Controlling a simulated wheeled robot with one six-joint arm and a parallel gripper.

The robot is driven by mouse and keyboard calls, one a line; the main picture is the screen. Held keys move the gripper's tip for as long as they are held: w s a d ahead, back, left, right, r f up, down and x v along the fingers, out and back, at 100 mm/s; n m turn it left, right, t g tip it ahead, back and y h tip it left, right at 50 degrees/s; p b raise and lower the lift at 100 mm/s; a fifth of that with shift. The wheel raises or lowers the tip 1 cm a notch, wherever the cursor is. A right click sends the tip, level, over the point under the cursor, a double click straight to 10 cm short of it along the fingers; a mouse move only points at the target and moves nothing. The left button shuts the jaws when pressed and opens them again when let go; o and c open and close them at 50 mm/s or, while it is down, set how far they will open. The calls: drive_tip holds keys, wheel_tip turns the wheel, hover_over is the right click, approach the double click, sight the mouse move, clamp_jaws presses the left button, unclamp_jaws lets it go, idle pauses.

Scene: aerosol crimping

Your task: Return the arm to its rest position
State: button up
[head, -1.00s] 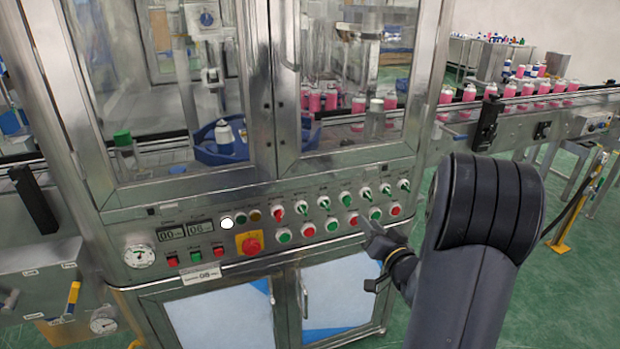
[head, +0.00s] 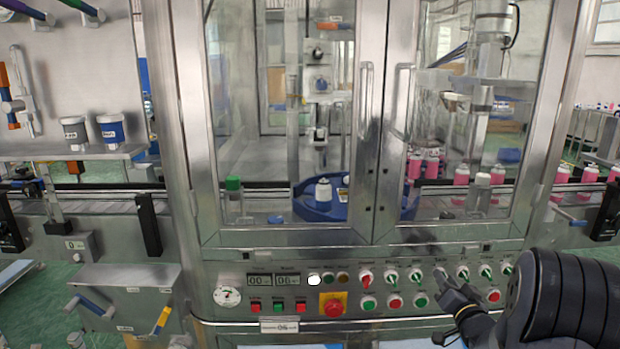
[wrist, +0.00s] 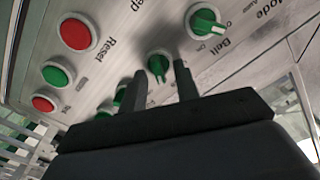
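My gripper (head: 452,284) is in front of the right part of the machine's control panel (head: 235,300) in the head view. In the wrist view, the two dark fingers of my gripper (wrist: 161,82) stand apart with nothing between them. A green selector knob (wrist: 158,65) shows just beyond the fingertips; I cannot tell whether they touch it. My dark arm comes in from the lower right of the head view and hides part of the panel.
The panel carries green selectors, red and green buttons, and a red emergency stop (head: 333,305). Glass doors above enclose a blue fixture (head: 318,212) with white-capped cans. Pink cans (head: 562,182) stand on a conveyor at right. A steel control box (head: 130,300) is at lower left.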

drive_tip(key=shift+s, duration=0.15)
drive_tip(key=s+n+b, duration=0.2)
drive_tip(key=s+n, duration=0.8)
drive_tip(key=n, duration=0.2)
drive_tip(key=shift+a, duration=0.2)
idle(2.0)
drive_tip(key=shift+b, duration=0.3)
